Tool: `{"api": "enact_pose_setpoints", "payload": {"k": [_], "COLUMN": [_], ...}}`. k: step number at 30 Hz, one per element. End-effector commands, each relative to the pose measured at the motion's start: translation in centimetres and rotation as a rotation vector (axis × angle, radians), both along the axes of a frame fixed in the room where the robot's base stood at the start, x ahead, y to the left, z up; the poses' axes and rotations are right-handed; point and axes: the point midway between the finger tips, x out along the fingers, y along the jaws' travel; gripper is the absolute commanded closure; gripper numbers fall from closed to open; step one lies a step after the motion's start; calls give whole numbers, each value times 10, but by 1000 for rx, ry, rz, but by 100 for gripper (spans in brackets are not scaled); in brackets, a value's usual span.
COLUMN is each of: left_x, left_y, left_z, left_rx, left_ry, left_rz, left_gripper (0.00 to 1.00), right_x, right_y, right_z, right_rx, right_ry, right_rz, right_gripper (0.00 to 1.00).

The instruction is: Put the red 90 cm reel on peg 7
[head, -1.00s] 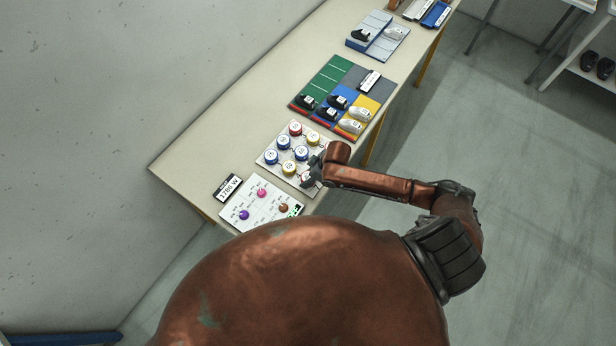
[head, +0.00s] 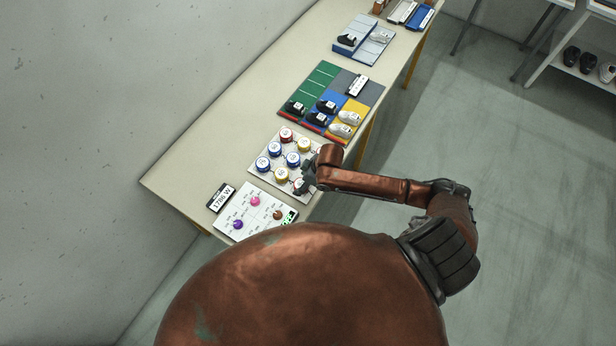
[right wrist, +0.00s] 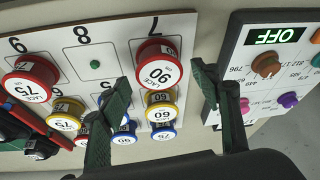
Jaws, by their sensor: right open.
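The red 90 cm reel (right wrist: 158,68) is at the peg 7 place of the white peg board (right wrist: 120,55), just below the printed 7 in the right wrist view. It looks upright; the peg under it is hidden. My right gripper (right wrist: 160,90) is open, its two dark fingers apart on either side of this reel, with visible gaps. In the head view my right gripper (head: 307,183) is at the board's near corner, beside the red reel (head: 297,186). Peg 8 (right wrist: 95,64) is bare and green. My left gripper is not in view.
A red 75 reel (right wrist: 30,78) sits at peg 9. Yellow and blue reels (head: 292,159) fill other pegs. A control panel (head: 240,222) reading OFF and a 1786 W display (head: 221,198) lie beside the board. Shoes on a coloured mat (head: 325,75) stand beyond.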

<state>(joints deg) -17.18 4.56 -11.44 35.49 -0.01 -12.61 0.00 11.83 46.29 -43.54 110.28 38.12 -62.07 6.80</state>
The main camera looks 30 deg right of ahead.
Motion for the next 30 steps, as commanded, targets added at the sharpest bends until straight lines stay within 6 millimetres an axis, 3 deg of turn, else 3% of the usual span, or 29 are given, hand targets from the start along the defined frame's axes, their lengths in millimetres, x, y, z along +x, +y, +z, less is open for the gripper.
{"api": "enact_pose_setpoints", "payload": {"k": [9, 15, 30], "left_x": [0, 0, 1], "left_y": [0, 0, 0], "left_z": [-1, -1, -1], "left_rx": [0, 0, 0], "left_ry": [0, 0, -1], "left_rz": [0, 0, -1], "left_gripper": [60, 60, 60], "right_x": [-20, -28, -31], "right_y": [-19, -25, -27], "right_z": [64, 90, 99], "right_rx": [-2, 0, 0], "right_ry": [0, 1, 2], "right_rz": [1, -1, -1], "right_gripper": [42, 42, 42]}}
